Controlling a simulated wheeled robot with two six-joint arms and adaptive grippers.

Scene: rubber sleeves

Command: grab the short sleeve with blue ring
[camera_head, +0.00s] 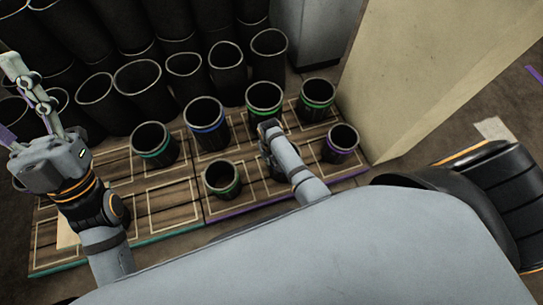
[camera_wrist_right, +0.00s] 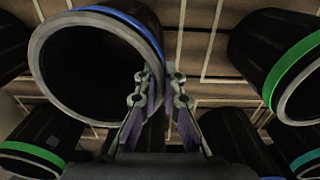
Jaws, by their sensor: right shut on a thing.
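My left gripper (camera_head: 16,100) is open at the far left, away from the sleeve.
Green-ringed sleeves (camera_head: 264,107) stand close by, with a purple-ringed one (camera_head: 341,153) at right. Tall plain black sleeves (camera_head: 183,77) crowd the back. A pale panel (camera_head: 430,80) rises at right. The board's left part (camera_head: 155,205) has bare marked squares.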

